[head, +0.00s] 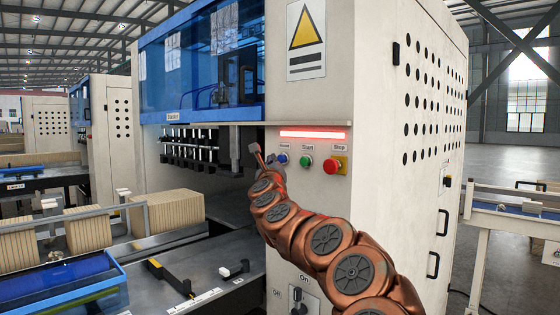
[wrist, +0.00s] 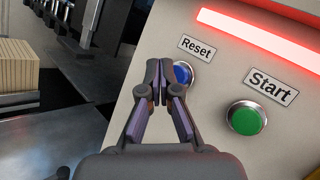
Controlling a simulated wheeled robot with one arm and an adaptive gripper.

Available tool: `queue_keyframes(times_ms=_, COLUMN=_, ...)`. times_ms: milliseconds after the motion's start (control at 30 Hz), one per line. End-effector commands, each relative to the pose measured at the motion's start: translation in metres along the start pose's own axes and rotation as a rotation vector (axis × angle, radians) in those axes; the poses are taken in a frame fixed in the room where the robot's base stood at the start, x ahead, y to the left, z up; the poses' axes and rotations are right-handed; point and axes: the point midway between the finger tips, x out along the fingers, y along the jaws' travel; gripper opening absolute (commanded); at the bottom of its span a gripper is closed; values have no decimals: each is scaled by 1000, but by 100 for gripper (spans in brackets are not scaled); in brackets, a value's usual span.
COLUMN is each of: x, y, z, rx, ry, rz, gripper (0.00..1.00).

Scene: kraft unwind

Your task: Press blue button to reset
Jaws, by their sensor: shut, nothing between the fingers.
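The blue reset button (head: 282,158) sits on the cream machine panel under a small label, left of the green button. It also shows in the wrist view (wrist: 183,73), partly covered by my gripper's fingers. My gripper (wrist: 159,64) is shut and empty, with its fingertips overlapping the left side of the blue button in that view. I cannot tell whether they touch it. In the head view, my gripper (head: 257,148) is just left of the blue button, at the panel's left edge.
The green Start button (head: 307,161) and red Stop button (head: 331,165) are to the right. A lit red bar (head: 313,134) runs above them. A rotary switch (head: 297,296) is lower on the panel. The conveyor with brown stacks (head: 165,212) and a blue tray (head: 60,280) lies left.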

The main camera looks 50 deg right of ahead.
Motion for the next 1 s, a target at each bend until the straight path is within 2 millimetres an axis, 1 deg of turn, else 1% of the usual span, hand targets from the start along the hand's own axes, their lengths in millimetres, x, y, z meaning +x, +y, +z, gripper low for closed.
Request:
queue_keyframes(times_ms=467, x=0, y=0, z=-1, rx=0, ry=0, rz=0, gripper=0)
queue_keyframes(times_ms=733, x=5, y=-4, z=-5, rx=1, ry=0, rz=0, gripper=0)
queue_keyframes(times_ms=1000, x=6, y=-4, z=-4, rx=0, ry=0, rz=1, gripper=0)
